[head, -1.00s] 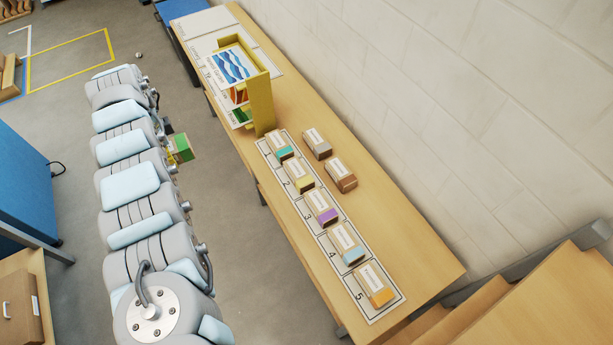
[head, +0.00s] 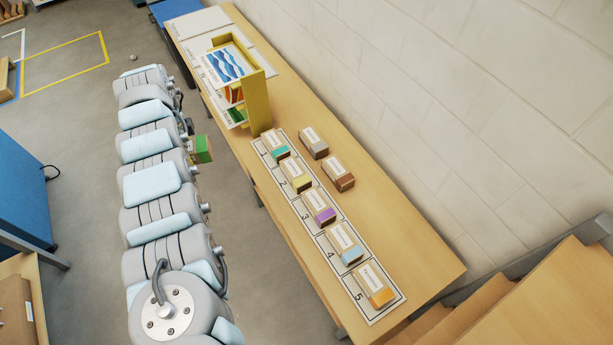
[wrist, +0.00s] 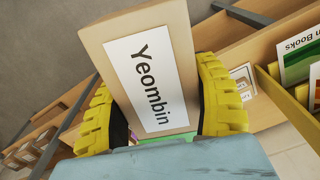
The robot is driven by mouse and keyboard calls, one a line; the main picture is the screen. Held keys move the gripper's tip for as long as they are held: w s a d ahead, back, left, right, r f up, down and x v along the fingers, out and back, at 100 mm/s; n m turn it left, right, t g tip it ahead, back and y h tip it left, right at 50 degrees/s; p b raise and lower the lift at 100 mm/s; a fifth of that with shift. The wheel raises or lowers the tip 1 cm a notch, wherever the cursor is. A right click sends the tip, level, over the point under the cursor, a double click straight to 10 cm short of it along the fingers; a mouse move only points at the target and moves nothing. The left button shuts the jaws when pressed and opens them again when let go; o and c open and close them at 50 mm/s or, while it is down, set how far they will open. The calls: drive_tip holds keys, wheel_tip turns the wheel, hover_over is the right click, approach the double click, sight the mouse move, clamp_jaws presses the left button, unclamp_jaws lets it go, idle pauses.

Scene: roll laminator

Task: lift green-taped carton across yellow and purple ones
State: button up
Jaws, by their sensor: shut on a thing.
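My gripper (wrist: 158,85) is shut on the green-taped carton (head: 203,150), with a yellow ribbed finger on each side. In the wrist view the carton (wrist: 165,18) shows a white label reading "Yeombin", with a bit of green near its lower end. In the head view the carton is in the air over the floor, left of the table; my arm hides most of the gripper. The yellow-taped carton (head: 296,176) stands on slot 2 of the numbered strip. The purple-taped carton (head: 319,207) stands on slot 3.
The strip (head: 364,305) also bears teal (head: 276,147), blue (head: 345,244) and orange (head: 374,285) taped cartons. Two brown-taped cartons (head: 338,174) (head: 313,142) stand behind. A tall yellow stand (head: 259,103) rises beyond slot 1. A wall borders the wooden table's (head: 400,228) far side.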

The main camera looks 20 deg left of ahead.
sight(205, 154)
drive_tip(key=shift+w+d+f+m+b, duration=0.25)
drive_tip(key=shift+w+d+f+m, duration=0.2)
drive_tip(key=shift+w+d, duration=0.15)
drive_tip(key=shift+w+d+f+m+b, duration=0.2)
drive_tip(key=shift+w+d+f+m, duration=0.2)
drive_tip(key=shift+w+d, duration=0.15)
drive_tip(key=shift+w+d+f, duration=0.2)
drive_tip(key=shift+d+f, duration=0.05)
drive_tip(key=shift+d, duration=0.15)
drive_tip(key=shift+w+d+m, duration=0.1)
drive_tip(key=shift+w+m, duration=0.05)
drive_tip(key=shift+m, duration=0.1)
